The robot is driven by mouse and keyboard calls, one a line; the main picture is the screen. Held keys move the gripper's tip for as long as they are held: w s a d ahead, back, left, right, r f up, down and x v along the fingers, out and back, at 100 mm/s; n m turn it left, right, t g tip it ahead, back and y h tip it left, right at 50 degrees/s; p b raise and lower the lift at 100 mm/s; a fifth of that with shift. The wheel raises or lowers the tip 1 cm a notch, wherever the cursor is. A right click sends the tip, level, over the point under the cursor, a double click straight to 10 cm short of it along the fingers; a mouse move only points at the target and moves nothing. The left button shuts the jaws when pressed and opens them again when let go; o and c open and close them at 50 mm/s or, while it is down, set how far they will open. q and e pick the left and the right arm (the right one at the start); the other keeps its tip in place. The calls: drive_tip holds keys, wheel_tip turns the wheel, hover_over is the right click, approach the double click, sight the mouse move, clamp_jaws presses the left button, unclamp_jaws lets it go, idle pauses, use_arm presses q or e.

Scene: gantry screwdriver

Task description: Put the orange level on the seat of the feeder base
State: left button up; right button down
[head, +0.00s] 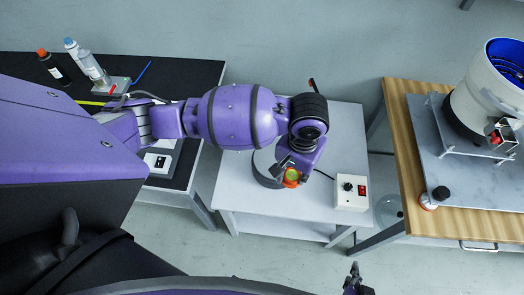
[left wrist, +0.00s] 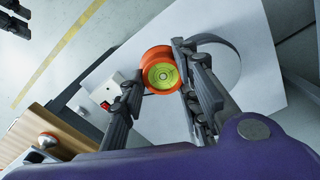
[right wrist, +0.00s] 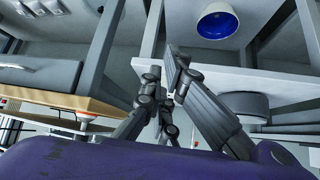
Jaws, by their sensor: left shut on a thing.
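The orange level (head: 292,177), a round orange disc with a yellow-green face, is held between the fingers of my left gripper (head: 288,170). In the left wrist view the level (left wrist: 160,76) sits between the fingertips, face toward the camera. A dark grey round body (head: 264,172), which looks like the feeder base, stands on the white table, partly hidden by my left arm and gripper. It also shows behind the fingers in the left wrist view (left wrist: 232,62). Whether the level touches it cannot be told. My right gripper (right wrist: 164,72) holds nothing visible; its fingertips look close together.
A white control box (head: 350,192) with a red switch stands at the table's right side. A white bowl feeder with blue inside (head: 490,95) stands on the wooden table at right. Two bottles (head: 88,62) stand on the black table at left.

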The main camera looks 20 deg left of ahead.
use_arm(q)
drive_tip(key=w+a+f, duration=0.2)
drive_tip(key=w+f, duration=0.1)
drive_tip(key=w+a+f+b, duration=0.1)
drive_tip(key=w+a+f, duration=0.2)
drive_tip(key=w, duration=0.1)
drive_tip(key=w+a+f+b, duration=0.1)
drive_tip(key=w+a+f, duration=0.1)
drive_tip(key=w+f, duration=0.1)
drive_tip(key=shift+w+a, duration=0.25)
drive_tip(key=shift+w, duration=0.1)
drive_tip(key=shift+w+a+f, duration=0.2)
drive_tip(key=shift+w, duration=0.05)
drive_tip(key=shift+w+a+f, duration=0.1)
drive_tip(key=shift+w+f, duration=0.05)
drive_tip(key=shift+f, duration=0.75)
drive_tip(key=shift+w+f, duration=0.1)
drive_tip(key=shift+f, duration=0.8)
drive_tip(key=shift+f, duration=0.2)
drive_tip(key=o, duration=1.2)
